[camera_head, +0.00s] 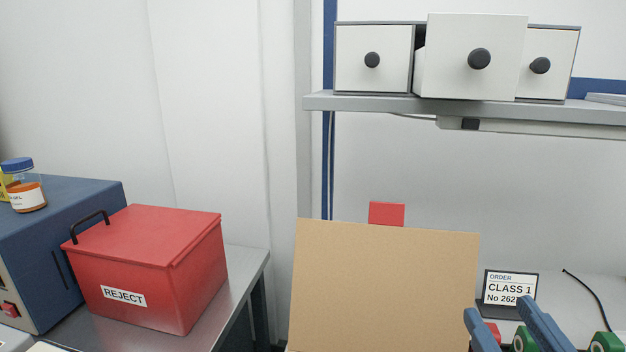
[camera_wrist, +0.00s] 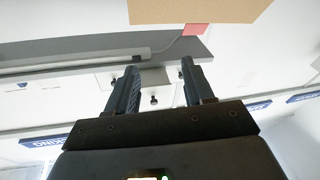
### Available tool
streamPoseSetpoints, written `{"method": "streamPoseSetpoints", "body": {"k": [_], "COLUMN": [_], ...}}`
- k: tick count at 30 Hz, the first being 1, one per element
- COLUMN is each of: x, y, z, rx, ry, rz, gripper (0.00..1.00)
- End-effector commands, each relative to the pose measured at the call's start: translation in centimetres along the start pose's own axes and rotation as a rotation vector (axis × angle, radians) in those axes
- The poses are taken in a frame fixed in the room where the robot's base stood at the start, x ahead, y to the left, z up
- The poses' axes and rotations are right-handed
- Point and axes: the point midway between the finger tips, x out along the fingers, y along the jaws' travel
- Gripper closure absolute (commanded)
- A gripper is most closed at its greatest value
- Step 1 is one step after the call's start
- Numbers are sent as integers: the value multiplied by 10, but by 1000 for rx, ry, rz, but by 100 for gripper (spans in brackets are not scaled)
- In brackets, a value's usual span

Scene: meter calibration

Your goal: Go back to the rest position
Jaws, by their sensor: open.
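My gripper (camera_head: 498,308) shows at the lower right of the head view as two blue fingers standing apart. In the wrist view my gripper (camera_wrist: 160,66) is open, with nothing between its fingers. The wrist picture appears upside down, with the shelf and small drawers beyond the fingers. No held object is in view.
A brown board (camera_head: 385,285) stands at centre, a red block (camera_head: 387,213) behind it. An order sign (camera_head: 508,285) is partly hidden by a finger. Above, a shelf (camera_head: 470,104) carries drawers, the middle one (camera_head: 475,75) pulled out. A red REJECT box (camera_head: 150,265) stands left.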

Motion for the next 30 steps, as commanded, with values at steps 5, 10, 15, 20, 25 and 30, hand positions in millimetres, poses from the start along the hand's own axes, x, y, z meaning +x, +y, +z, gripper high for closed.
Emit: {"method": "streamPoseSetpoints", "body": {"k": [5,10,15,20,25,30], "x": [-58,-118,-180,-238,-285,-308], "y": [-4,-7,-10,-12,-13,-14], "z": [48,80,99,106,104,100], "rx": [9,41,89,146,199,227], "ry": [-89,-169,-251,-327,-390,-419], "rz": [-48,-78,-88,-78,-54,-37], "gripper": [48,48,48,48,48,48]}}
